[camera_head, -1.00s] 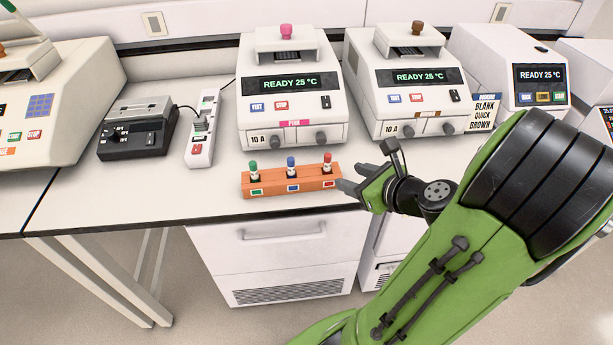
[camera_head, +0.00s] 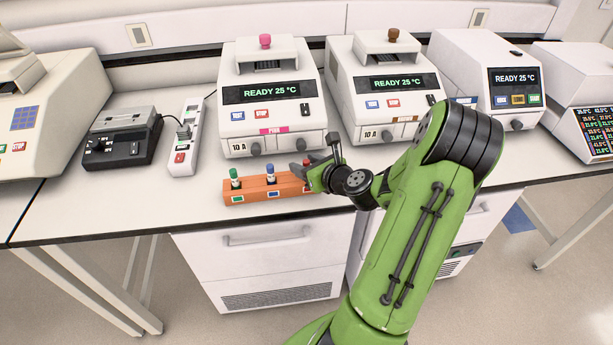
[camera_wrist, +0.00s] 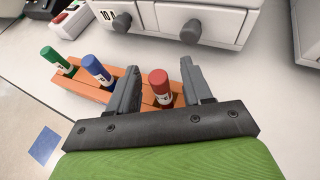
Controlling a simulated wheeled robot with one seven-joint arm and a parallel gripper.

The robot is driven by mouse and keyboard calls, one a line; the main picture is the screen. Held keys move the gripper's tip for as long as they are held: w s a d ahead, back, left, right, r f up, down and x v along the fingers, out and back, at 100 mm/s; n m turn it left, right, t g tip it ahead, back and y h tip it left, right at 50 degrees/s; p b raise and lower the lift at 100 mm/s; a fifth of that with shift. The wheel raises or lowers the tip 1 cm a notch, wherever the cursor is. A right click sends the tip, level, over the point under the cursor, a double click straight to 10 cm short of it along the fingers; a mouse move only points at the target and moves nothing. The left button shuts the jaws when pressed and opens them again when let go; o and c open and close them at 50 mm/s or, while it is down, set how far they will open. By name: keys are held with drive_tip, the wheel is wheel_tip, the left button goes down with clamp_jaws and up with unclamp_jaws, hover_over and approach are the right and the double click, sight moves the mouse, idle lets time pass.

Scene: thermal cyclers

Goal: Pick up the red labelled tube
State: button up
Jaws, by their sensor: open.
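The red labelled tube (camera_wrist: 160,88) stands upright in the right end of the orange rack (camera_wrist: 88,95), as the wrist view shows. My gripper (camera_wrist: 160,82) is open, with one finger on each side of the red tube. In the wrist view I see gaps on both sides of the tube. In the head view my gripper (camera_head: 304,168) covers the rack's right end, and only a bit of the red cap (camera_head: 309,158) shows beside the fingers. The rack (camera_head: 250,193) lies on the white bench.
A blue-capped tube (camera_head: 270,174) and a green-capped tube (camera_head: 235,178) stand in the rack to the left. A thermal cycler with a pink knob (camera_head: 270,120) stands close behind. A power strip (camera_head: 186,137) is at the left. The bench front edge is close.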

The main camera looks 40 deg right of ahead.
drive_tip(key=shift+x, duration=1.1)
drive_tip(key=shift+s, duration=0.1)
clamp_jaws()
drive_tip(key=shift+r, duration=0.15)
